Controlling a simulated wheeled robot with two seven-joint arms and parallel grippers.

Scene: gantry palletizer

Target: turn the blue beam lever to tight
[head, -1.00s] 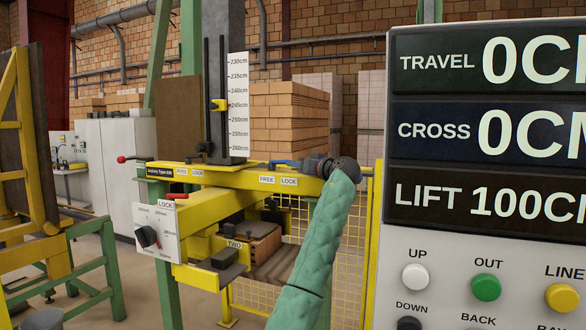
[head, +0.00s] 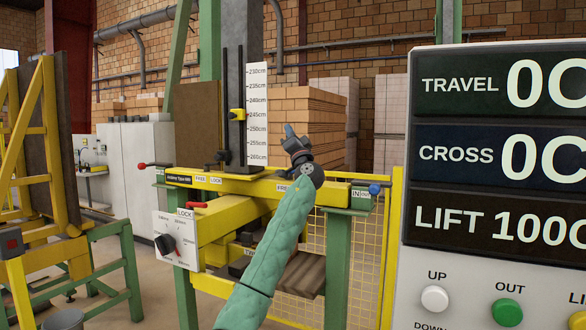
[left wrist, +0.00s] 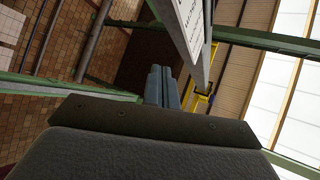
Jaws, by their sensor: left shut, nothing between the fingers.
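A blue-knobbed lever (head: 376,189) shows at the right end of the yellow beam (head: 340,188), beside a small white label. A FREE label on the beam is partly covered by my left arm, which also hides a stretch of the beam. My left gripper (head: 289,131) is raised above the beam, left of the blue knob and apart from it. Its fingers point up and slightly left, in front of the brick stack. In the left wrist view the fingers (left wrist: 163,88) are together with nothing between them. My right gripper is not in view.
A control panel (head: 470,270) with buttons and readouts fills the right side. A height scale (head: 257,115) stands upright behind the beam. A red-knobbed lever (head: 143,165) and a white dial box (head: 174,240) are on the left. Stacked bricks (head: 320,110) stand behind.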

